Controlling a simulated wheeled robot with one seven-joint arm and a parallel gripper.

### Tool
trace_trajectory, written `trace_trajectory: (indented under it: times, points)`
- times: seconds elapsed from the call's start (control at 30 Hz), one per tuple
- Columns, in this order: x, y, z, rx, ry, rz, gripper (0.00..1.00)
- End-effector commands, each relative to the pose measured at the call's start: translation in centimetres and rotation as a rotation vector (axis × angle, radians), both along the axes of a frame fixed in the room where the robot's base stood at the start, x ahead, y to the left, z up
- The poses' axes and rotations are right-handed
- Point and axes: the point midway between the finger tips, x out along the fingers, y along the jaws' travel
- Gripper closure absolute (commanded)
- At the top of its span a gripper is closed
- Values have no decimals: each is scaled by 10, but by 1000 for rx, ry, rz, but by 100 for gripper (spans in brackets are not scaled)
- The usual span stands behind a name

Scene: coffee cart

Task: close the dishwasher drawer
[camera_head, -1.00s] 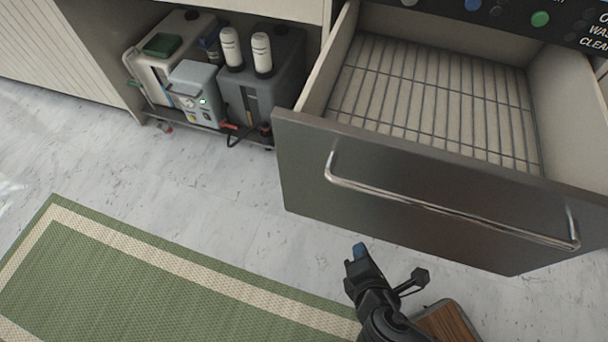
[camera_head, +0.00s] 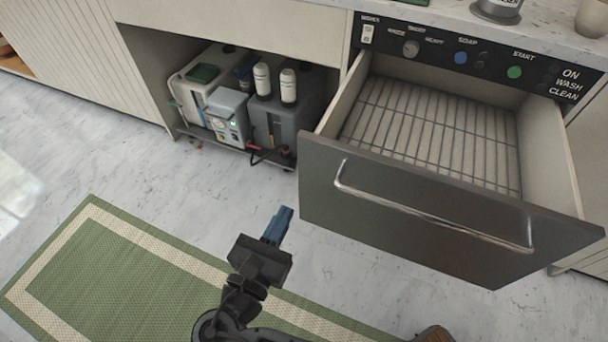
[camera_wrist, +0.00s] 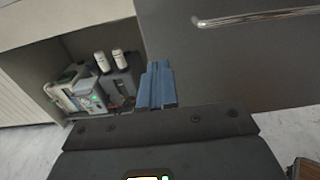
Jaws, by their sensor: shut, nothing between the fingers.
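The dishwasher drawer (camera_head: 400,210) is pulled out from the counter, with a dark metal front and an empty wire rack (camera_head: 430,130) inside. A long bar handle (camera_head: 430,215) runs across its front. My gripper (camera_head: 284,212) is shut and empty, its blue fingertips together. It is in front of the drawer, just left of the front's left edge in the head view, apart from the handle. In the wrist view the blue fingers (camera_wrist: 157,85) appear beside the left edge of the drawer front (camera_wrist: 220,65), with the handle (camera_wrist: 265,17) at upper right.
A control panel (camera_head: 460,55) with buttons sits above the drawer, under the countertop (camera_head: 555,30). Left of it, an open bay holds grey tanks (camera_head: 275,125) and white bottles. A green mat (camera_head: 130,270) lies on the floor. Bare floor (camera_head: 385,285) lies in front of the drawer.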

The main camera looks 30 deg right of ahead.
Motion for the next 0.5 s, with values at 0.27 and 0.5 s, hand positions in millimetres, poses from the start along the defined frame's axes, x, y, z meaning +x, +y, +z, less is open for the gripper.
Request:
trace_trajectory:
  times: [0.27, 0.5]
  points:
    - [34, -45, -1, 1, 0, -4, 100]
    - [57, -75, -1, 2, -1, -2, 100]
